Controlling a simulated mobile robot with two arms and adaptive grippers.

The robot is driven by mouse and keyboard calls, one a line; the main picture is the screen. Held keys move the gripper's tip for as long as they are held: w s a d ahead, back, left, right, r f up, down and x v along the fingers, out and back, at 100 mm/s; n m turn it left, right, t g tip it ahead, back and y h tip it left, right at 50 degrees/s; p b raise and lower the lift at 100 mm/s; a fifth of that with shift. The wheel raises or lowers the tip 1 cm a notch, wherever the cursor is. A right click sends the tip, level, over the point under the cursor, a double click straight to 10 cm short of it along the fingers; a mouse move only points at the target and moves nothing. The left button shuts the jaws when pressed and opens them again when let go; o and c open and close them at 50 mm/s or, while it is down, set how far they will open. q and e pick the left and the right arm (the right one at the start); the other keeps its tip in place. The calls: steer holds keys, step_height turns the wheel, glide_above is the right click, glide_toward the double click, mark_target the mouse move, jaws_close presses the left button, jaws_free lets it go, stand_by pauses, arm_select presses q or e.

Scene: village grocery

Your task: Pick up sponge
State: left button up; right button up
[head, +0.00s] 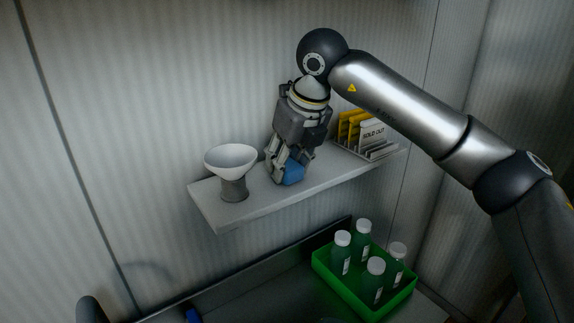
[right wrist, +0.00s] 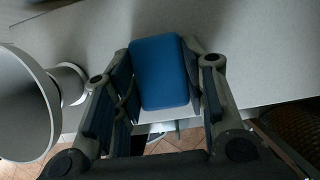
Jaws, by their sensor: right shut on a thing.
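The blue sponge (head: 292,173) is on the wall shelf in the head view, partly covered by my right gripper (head: 284,172), which reaches down to it from above. In the right wrist view the sponge (right wrist: 160,73) sits between the two fingers of the right gripper (right wrist: 158,95). The gripper is shut on it. The sponge is at shelf level; whether it still touches the shelf I cannot tell. My left gripper is not in view.
The shelf (head: 222,211) also bears a white bowl on a grey stand (head: 231,160) to the left and a rack of cards with a sold-out sign (head: 373,134) to the right. Below stands a green crate (head: 341,284) with several capped bottles.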

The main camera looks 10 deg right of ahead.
steer(key=shift+r, duration=0.4)
steer(key=s+a+r+b, duration=0.1)
steer(key=s+r+b, duration=0.5)
steer(key=s+r, duration=0.6)
steer(key=shift+s, duration=1)
steer(key=shift+a, duration=0.1)
steer(key=shift+o, duration=1)
steer(key=shift+c, duration=1.4)
steer(key=shift+f, duration=0.15)
